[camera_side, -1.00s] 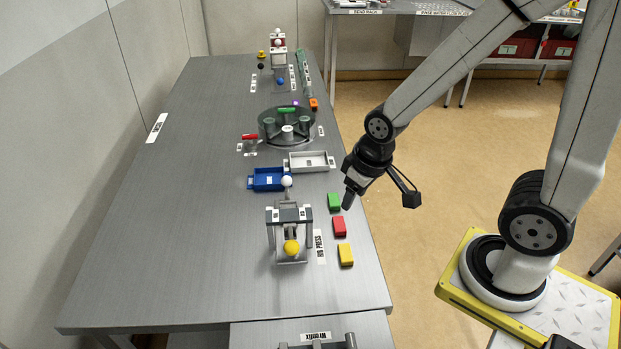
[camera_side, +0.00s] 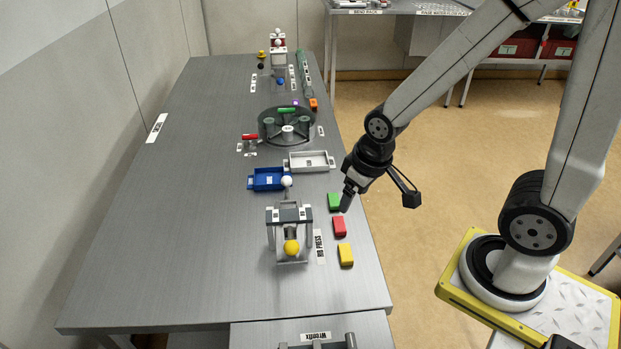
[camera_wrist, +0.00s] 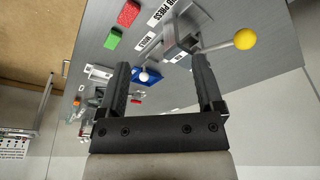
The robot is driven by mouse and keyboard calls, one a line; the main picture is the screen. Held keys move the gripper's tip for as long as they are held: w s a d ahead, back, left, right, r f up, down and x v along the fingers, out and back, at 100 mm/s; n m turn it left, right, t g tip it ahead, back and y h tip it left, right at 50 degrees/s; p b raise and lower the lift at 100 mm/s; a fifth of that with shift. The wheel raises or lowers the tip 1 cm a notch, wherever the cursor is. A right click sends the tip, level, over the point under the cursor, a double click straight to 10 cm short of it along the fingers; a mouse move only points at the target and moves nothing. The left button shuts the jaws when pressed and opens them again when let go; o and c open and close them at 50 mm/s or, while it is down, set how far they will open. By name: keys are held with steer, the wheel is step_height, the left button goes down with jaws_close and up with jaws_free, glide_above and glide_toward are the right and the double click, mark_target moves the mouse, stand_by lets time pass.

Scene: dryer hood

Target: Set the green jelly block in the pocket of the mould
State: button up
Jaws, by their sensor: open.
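The green jelly block (camera_side: 334,202) lies on the grey table near its right edge, behind a red block (camera_side: 340,226) and a yellow block (camera_side: 346,255). It also shows in the wrist view (camera_wrist: 113,38), left of my fingers and not between them. My gripper (camera_side: 346,200) is open and empty, pointing down close to the right side of the green block in the side view. I cannot tell whether it touches. A small press (camera_side: 290,213) with a yellow knob stands left of the blocks. No pocket of a mould can be made out clearly.
A blue tray (camera_side: 258,186) and a white tray (camera_side: 294,168) sit behind the press. A dark round turntable (camera_side: 270,138) stands farther back. The left and front-left of the table (camera_side: 170,240) are clear.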

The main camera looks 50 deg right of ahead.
steer(key=n+g, duration=0.2)
steer(key=n, duration=2.3)
glide_toward(333, 200)
steer(key=shift+a, duration=0.55)
steer(key=shift+w+d+f+n+g, duration=0.3)
steer(key=shift+d+f+n, duration=0.3)
steer(key=shift+n, duration=0.4)
steer(key=shift+f, duration=0.1)
steer(key=shift+f, duration=1.25)
